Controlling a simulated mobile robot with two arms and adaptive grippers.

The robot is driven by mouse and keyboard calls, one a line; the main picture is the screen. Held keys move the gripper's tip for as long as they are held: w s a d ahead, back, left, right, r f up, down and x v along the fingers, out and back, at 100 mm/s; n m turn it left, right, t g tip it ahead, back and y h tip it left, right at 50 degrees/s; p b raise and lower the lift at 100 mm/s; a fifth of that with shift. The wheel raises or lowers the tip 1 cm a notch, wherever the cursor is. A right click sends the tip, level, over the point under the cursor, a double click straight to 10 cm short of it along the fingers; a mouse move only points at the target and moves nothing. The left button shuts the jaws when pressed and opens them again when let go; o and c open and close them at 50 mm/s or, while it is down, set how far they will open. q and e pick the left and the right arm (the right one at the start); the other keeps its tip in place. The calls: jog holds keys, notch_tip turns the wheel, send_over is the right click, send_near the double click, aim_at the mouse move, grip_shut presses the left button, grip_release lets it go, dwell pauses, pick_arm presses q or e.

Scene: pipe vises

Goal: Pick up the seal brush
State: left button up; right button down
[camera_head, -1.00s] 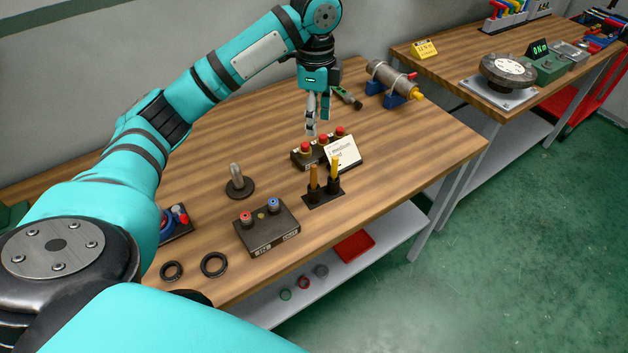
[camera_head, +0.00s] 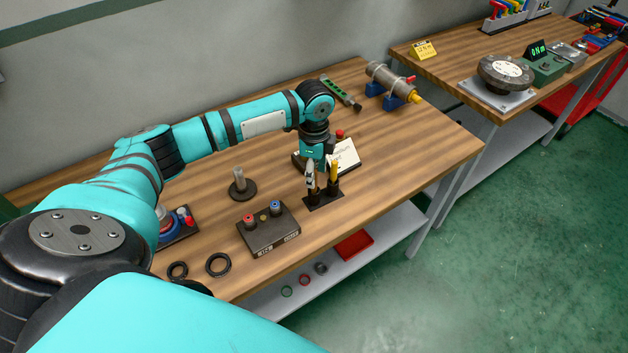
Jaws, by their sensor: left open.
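Two upright handled tools stand in a small black holder (camera_head: 323,201) near the front edge of the workbench. One has a yellow handle (camera_head: 334,170); the other, orange-brown in the earlier frame, is now largely hidden by my gripper. I cannot tell from their look which is the seal brush. My left gripper (camera_head: 314,181) points down, open, with its fingers at the orange-brown tool, beside the yellow handle. I cannot tell whether the fingers touch it. My right gripper is not in view.
A white card (camera_head: 344,157) and a block with red knobs lie just behind the holder. A dark button box (camera_head: 269,230) stands to its left, with a post on a round base (camera_head: 241,186) and black rings (camera_head: 218,264) farther left. A pipe vise (camera_head: 391,82) stands at the back.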

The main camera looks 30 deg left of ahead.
pick_arm(q)
jog(key=shift+f, duration=1.1)
grip_shut()
notch_tip(320, 180, up, 9)
jog(key=shift+b, duration=1.1)
jog(key=shift+r, duration=0.55)
